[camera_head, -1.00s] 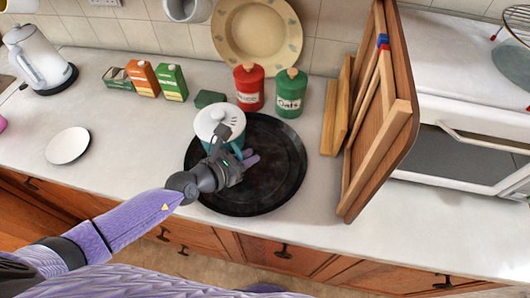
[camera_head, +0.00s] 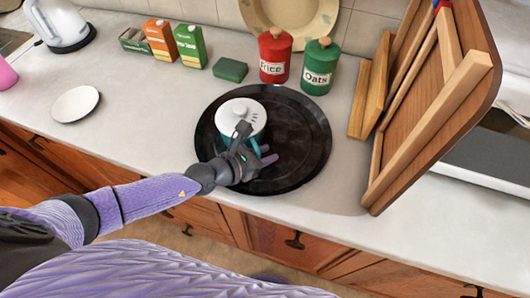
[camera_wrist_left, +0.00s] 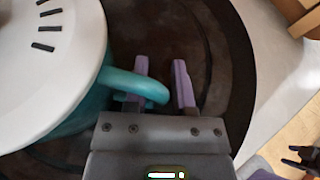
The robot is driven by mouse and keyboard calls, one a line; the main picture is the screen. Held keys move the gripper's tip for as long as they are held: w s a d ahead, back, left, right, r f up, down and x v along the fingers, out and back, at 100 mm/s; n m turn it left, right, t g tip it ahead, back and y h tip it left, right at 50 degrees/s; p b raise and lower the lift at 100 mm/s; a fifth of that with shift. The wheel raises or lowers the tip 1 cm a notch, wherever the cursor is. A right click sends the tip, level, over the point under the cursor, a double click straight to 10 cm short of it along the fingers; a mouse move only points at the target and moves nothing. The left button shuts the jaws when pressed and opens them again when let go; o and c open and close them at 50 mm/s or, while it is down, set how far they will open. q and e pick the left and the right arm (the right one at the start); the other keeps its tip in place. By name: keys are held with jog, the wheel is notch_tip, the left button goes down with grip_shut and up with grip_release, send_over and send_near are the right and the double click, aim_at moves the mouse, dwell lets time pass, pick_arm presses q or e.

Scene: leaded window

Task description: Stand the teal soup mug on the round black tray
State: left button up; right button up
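The teal soup mug (camera_head: 262,138) with its white lid (camera_head: 240,116) appears to stand upright on the left part of the round black tray (camera_head: 305,160). My left gripper (camera_head: 266,154) is at the near right side of the mug, low over the tray. In the left wrist view its two lilac fingers (camera_wrist_left: 162,85) are apart. The teal mug handle (camera_wrist_left: 135,84) reaches across the left finger, and its end lies in the gap short of the right finger. The mug's base is hidden by the lid and my gripper.
A red canister (camera_head: 274,56), a green canister (camera_head: 319,66) and a small green box (camera_head: 230,70) stand behind the tray. Wooden boards (camera_head: 430,110) lean at the right. A white plate (camera_head: 75,104) lies at the left, with clear counter between it and the tray.

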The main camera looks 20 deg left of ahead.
pick_arm(q)
jog(key=shift+o, duration=0.9)
jog(key=shift+r+p, duration=0.3)
jog(key=p+v, duration=0.1)
jog(key=v, duration=1.1)
jog(key=shift+f, duration=0.15)
